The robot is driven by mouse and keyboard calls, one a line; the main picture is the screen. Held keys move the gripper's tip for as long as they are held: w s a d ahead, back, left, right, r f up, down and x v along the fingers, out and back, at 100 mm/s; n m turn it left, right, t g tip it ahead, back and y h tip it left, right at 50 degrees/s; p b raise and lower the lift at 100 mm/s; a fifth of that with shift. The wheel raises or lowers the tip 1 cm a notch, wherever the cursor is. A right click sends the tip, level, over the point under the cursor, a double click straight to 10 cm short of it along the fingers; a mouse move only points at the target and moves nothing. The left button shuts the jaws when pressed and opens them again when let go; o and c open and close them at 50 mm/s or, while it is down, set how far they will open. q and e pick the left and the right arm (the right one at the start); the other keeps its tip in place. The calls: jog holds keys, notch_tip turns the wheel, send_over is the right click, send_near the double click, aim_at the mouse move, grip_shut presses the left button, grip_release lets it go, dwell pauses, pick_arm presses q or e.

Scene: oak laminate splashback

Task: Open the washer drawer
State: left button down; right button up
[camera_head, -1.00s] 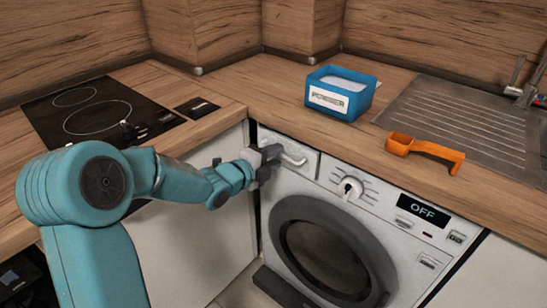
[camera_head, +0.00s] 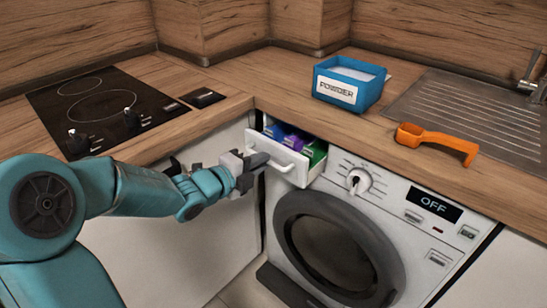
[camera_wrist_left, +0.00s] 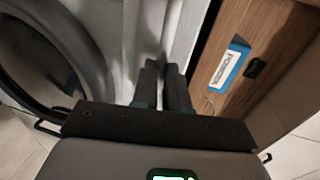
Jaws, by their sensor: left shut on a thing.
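The washer drawer (camera_head: 297,158) at the washer's (camera_head: 392,210) top left is pulled part way out in the head view. Its blue, purple and green compartments show from above. My left gripper (camera_head: 258,162) is shut on the white drawer handle (camera_head: 286,168) at the drawer's front. In the left wrist view the gripper's dark fingers (camera_wrist_left: 164,85) are close together; the grip on the handle itself is hard to make out there. My right gripper is in neither view.
A blue powder box (camera_head: 348,85) and an orange scoop (camera_head: 437,141) stand on the wooden counter above the washer. A hob (camera_head: 95,110) is at the left and a metal sink drainer (camera_head: 470,115) at the right. The floor before the washer looks clear.

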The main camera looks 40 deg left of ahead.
pick_arm(q)
jog(key=shift+s+a, duration=0.1)
jog(key=shift+s, duration=0.6)
jog(key=c, duration=1.1)
grip_release()
jog(key=shift+c, duration=0.2)
jog(key=p+v, duration=0.1)
jog(key=v, duration=1.5)
jog(key=shift+p, duration=0.4)
jog(key=shift+s, duration=0.1)
